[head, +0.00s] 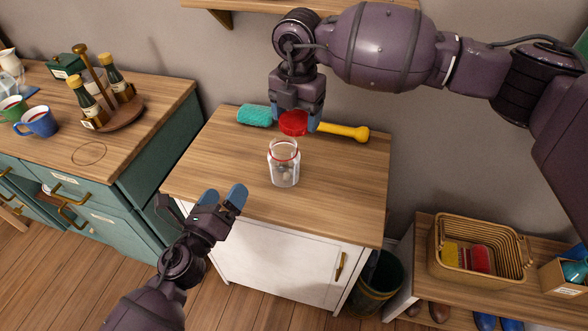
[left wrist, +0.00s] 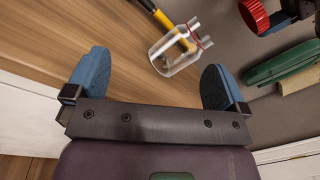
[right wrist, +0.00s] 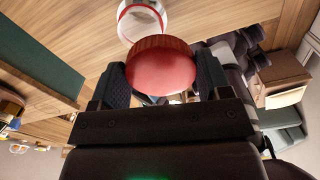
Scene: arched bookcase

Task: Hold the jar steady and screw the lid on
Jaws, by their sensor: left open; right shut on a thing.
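The clear glass jar (head: 284,165) stands upright on the small wooden cabinet top, with a red ring near its open mouth. It also shows in the left wrist view (left wrist: 176,56) and the right wrist view (right wrist: 140,20). My right gripper (head: 296,120) is shut on the red lid (head: 293,123) and holds it above and behind the jar, apart from it. The lid fills the space between the fingers in the right wrist view (right wrist: 161,68). My left gripper (head: 222,196) is open and empty, in front and to the left of the jar, its blue fingertips pointing toward it.
A teal brush head (head: 255,115) and a yellow handle (head: 343,131) lie along the back of the cabinet top (head: 220,165). A green counter at left carries a bottle rack (head: 121,115) and a blue mug (head: 37,122). The cabinet top around the jar is clear.

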